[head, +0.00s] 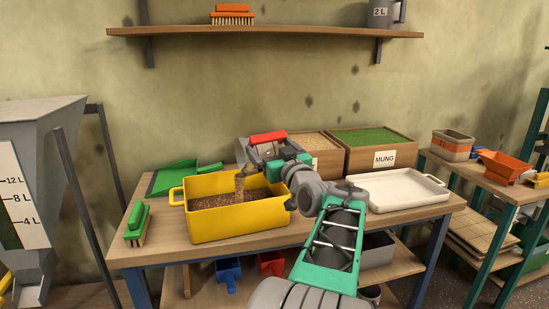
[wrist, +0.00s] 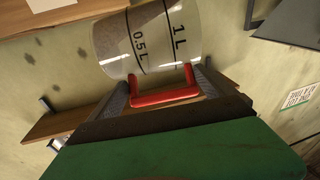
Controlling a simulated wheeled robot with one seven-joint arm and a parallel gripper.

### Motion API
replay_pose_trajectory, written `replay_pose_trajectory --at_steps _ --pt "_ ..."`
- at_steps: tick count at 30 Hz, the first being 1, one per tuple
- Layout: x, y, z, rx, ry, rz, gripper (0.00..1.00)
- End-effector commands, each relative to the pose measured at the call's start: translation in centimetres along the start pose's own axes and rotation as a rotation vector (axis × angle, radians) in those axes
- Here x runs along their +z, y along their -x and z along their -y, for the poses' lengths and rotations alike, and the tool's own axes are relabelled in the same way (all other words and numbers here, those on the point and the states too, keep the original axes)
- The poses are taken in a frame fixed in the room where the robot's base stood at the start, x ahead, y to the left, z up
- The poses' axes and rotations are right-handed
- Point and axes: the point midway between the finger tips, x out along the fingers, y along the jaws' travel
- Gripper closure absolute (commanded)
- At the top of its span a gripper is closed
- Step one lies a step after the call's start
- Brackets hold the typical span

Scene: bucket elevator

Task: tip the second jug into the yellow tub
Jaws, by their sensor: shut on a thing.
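My gripper (head: 268,150) is shut on the red handle of a clear jug (wrist: 150,40) marked 0.5 L and 1 L. In the wrist view the handle (wrist: 165,97) sits between the two fingers. The jug is tilted above the yellow tub (head: 235,222), partly hidden behind my gripper in the head view. A thin stream of tan grain (head: 240,184) falls from it into the tub. The tub stands on the table and has a layer of brownish mixed grain inside.
A green scoop-like tray (head: 165,183) and a green brush (head: 137,224) lie left of the tub. A wooden bin labelled MUNG (head: 385,159), another grain bin (head: 308,142) and a white tray (head: 405,190) are to the right. A shelf (head: 265,32) hangs above.

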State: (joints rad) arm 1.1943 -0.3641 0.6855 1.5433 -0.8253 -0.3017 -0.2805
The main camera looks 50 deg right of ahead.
Motion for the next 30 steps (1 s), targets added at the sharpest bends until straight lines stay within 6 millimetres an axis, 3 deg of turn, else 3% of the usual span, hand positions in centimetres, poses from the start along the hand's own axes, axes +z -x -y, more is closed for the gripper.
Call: replay_pose_trajectory --at_steps 24,30 --pt "-1.4 -0.1 3.4 -0.03 0.299 -0.001 0.79" --pt "-0.6 0.2 0.7 -0.006 0.092 -0.001 0.79"
